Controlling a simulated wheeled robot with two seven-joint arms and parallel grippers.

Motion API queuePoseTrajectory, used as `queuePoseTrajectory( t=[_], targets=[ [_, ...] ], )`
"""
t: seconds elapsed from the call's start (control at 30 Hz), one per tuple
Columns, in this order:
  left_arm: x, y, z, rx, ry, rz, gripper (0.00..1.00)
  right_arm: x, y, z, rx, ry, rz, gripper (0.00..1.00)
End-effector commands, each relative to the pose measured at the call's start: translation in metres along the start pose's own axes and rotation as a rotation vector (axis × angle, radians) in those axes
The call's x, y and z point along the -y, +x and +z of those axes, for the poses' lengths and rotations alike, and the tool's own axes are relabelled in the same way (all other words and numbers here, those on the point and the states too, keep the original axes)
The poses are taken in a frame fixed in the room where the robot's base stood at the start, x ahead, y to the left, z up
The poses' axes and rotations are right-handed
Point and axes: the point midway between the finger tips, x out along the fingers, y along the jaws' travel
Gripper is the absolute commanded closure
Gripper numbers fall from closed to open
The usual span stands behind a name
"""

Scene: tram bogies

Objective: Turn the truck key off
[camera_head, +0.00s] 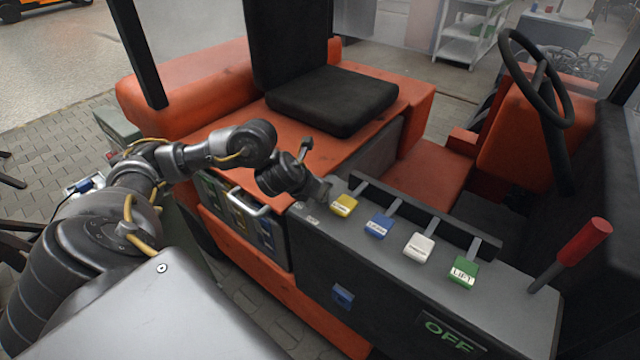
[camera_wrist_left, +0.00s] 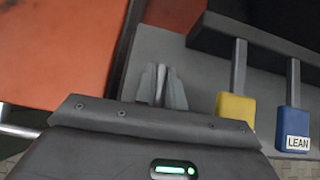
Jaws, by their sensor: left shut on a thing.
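The orange truck's grey control panel (camera_head: 480,285) lies in front of the seat. My left gripper (camera_head: 322,192) reaches down to the panel's left end, beside the yellow lever. In the left wrist view its two grey fingers (camera_wrist_left: 162,88) are shut on a narrow, light upright piece (camera_wrist_left: 160,78), which looks like the truck key. The fingers hide most of it, so its turned position cannot be read. A sign with green letters OFF (camera_head: 450,334) is on the panel's front side. My right gripper is in neither view.
Levers with yellow (camera_head: 344,205), blue (camera_head: 379,227), white (camera_head: 419,247) and green (camera_head: 463,271) knobs line the panel, close to my left gripper's right. A red-handled lever (camera_head: 583,243) stands at the right. A black seat (camera_head: 335,100) and steering wheel (camera_head: 535,75) are behind.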

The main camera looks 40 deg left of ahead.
Motion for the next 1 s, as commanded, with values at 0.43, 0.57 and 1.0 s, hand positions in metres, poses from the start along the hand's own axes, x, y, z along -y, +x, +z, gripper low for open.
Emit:
queuePoseTrajectory(
  t=[0.43, 0.57, 1.0],
  targets=[
    [0.000, 0.000, 0.000, 0.001, -0.001, 0.001, 0.67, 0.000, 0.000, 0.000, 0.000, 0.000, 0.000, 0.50],
    [0.000, 0.000, 0.000, 0.000, 0.000, 0.000, 0.67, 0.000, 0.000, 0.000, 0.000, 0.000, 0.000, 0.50],
    [0.000, -0.066, 0.005, 0.004, 0.006, -0.001, 0.67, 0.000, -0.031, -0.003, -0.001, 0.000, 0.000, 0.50]
  ],
)
